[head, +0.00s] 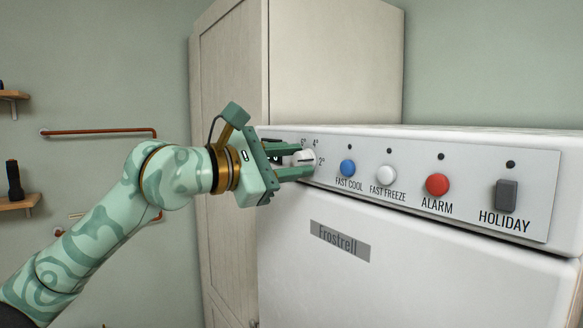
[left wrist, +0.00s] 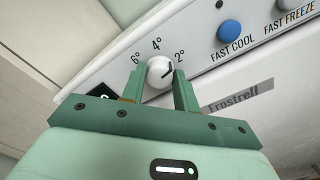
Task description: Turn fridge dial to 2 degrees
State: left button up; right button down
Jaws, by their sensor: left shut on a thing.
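The fridge dial (head: 304,157) is a white round knob at the left end of the fridge's control panel. It also shows in the left wrist view (left wrist: 159,73), with the marks 6°, 4° and 2° around its upper side. A dark pointer line on the knob points up and right, towards the 2° mark (left wrist: 180,56). My left gripper (head: 301,163) is shut on the dial, with one finger on each side of the knob, as the left wrist view (left wrist: 159,82) shows. My right gripper is not in view.
Right of the dial, the panel has a blue FAST COOL button (head: 347,168), a white FAST FREEZE button (head: 387,175), a red ALARM button (head: 437,184) and a grey HOLIDAY switch (head: 506,195). A tall pale cabinet (head: 335,65) stands behind the fridge. Copper pipe (head: 100,131) runs along the wall.

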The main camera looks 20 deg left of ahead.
pick_arm(q)
jog(key=shift+f+m, duration=0.25)
jog(key=shift+m, duration=0.65)
jog(key=o, duration=1)
jog(key=shift+c, duration=0.2)
jog(key=shift+r, duration=0.1)
jog(key=shift+a+b, duration=0.1)
jog(key=shift+b, duration=0.2)
